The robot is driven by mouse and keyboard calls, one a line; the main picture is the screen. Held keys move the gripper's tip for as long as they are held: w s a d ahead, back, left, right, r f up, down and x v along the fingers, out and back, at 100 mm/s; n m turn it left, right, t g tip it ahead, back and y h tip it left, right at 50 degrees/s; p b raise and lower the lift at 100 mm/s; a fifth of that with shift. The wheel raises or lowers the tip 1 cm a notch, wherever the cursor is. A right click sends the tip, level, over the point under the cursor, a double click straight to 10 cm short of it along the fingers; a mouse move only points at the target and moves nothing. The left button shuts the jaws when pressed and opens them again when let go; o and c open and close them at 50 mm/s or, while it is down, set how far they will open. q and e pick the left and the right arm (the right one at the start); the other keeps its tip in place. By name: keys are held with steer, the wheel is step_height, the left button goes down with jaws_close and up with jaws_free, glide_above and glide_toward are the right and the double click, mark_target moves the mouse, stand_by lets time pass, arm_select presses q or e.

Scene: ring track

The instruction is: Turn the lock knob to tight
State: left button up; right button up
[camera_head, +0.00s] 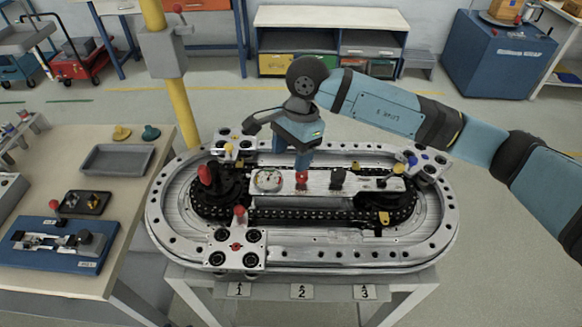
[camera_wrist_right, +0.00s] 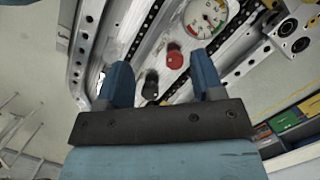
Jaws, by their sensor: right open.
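The ring track (camera_head: 165,205) stands on a stand, and a pale panel (camera_head: 320,188) lies along its middle. On the panel are a round dial gauge (camera_head: 268,180), a red knob (camera_head: 302,179) and a black knob (camera_head: 337,179). I cannot tell which one is the lock knob, and no tight mark is readable. My right gripper (camera_head: 300,158) points down just above the red knob, open and empty. In the right wrist view the red knob (camera_wrist_right: 174,59) and black knob (camera_wrist_right: 152,84) show between the open fingers (camera_wrist_right: 160,75), apart from both. My left gripper is out of view.
A larger red knob (camera_head: 205,174) rises at the track's left end, and a small red-topped lever (camera_head: 240,211) stands near the front. Corner blocks (camera_head: 236,247) sit on the track. A side table (camera_head: 120,178) with a grey tray stands at left. A yellow post (camera_head: 180,105) rises behind.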

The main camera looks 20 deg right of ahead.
mark_target(302, 174)
steer(key=w+d+r+t+h, duration=0.1)
steer(key=w+d+r+h, duration=0.1)
steer(key=w+d, duration=0.2)
steer(key=f, duration=0.4)
steer(key=f+p, duration=0.1)
steer(key=f, duration=0.4)
steer(key=f+p, duration=0.1)
steer(key=f, duration=0.3)
steer(key=shift+s+a+f, duration=0.2)
steer(key=shift+s+f, duration=0.15)
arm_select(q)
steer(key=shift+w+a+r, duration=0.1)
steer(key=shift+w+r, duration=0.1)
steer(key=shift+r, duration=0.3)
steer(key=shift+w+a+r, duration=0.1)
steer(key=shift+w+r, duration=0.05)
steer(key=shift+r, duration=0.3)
arm_select(e)
steer(key=c, duration=0.9)
